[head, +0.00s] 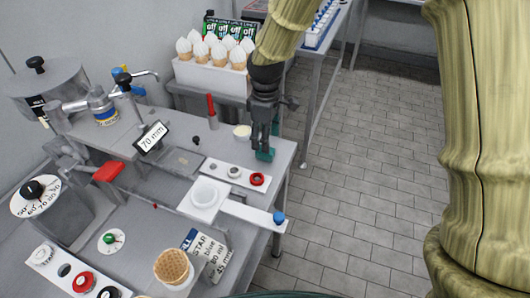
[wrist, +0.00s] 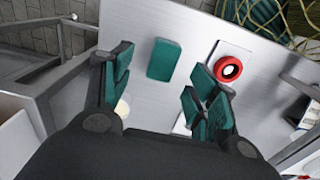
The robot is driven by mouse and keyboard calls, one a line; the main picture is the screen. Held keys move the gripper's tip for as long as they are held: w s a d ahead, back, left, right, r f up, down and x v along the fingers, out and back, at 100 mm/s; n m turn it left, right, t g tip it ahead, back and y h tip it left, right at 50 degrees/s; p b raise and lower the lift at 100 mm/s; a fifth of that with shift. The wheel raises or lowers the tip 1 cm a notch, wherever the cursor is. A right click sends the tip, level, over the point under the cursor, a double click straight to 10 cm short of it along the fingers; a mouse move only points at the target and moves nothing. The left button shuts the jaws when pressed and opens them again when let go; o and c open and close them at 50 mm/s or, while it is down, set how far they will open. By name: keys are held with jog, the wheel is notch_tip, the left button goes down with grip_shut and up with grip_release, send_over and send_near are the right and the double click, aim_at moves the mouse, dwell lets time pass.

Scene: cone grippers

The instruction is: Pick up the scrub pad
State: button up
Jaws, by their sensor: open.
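The scrub pad looks like a flat teal rectangle (wrist: 166,60) lying on the grey table top in the wrist view. My gripper (wrist: 161,76) is open and empty, with its teal-padded fingers to the left and right of the pad, not touching it. In the head view my gripper (head: 264,135) points down over the right part of the table. A teal patch (head: 265,155) shows just below it, probably the pad. My fingers hide part of that spot, and the height above the table is hard to judge.
A white strip with a red ring (head: 257,179) lies close by; the ring also shows in the wrist view (wrist: 228,69). A pale round item (head: 242,131) sits left of my gripper. A holder of white-topped cones (head: 210,80) stands behind. The table edge (head: 291,160) is close on the right.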

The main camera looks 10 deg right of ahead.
jog(key=shift+s+a+f+p, duration=0.1)
jog(key=shift+f+p, duration=0.1)
jog(key=shift+f, duration=0.7)
jog(key=shift+w+a+f+p, duration=0.1)
jog(key=shift+f+p, duration=0.1)
jog(key=shift+f, duration=0.65)
jog(key=shift+s+a+f+p, duration=0.1)
jog(key=shift+f+p, duration=0.1)
jog(key=shift+f, duration=0.7)
jog(key=c, duration=0.9)
